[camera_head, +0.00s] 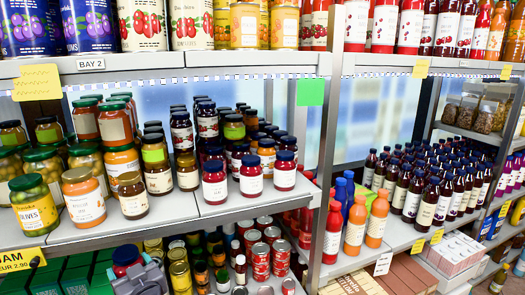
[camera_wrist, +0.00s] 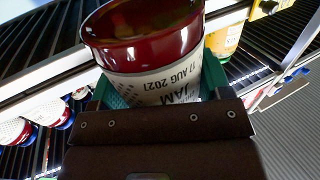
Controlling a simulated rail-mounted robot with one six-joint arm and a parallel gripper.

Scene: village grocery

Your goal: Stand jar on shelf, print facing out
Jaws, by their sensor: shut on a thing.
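The held jam jar (camera_head: 127,268) is low at the bottom left of the head view, with a blue lid and dark red contents. In the wrist view the jar (camera_wrist: 140,38) shows a white label reading "JAM 17 AUG 2021", upside down in the picture. My gripper (camera_head: 140,279) is shut on it; green finger pads (camera_wrist: 213,72) show beside the glass. The jar is in front of and below the edge of the middle shelf (camera_head: 175,212). Similar blue-lidded red jars (camera_head: 215,182) stand there with white labels facing out. The held jar's lid is hidden in the wrist view.
A bare strip of shelf front lies between a brown-lidded jar (camera_head: 132,197) and the blue-lidded jars. Olive jars (camera_head: 36,208) stand at left.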

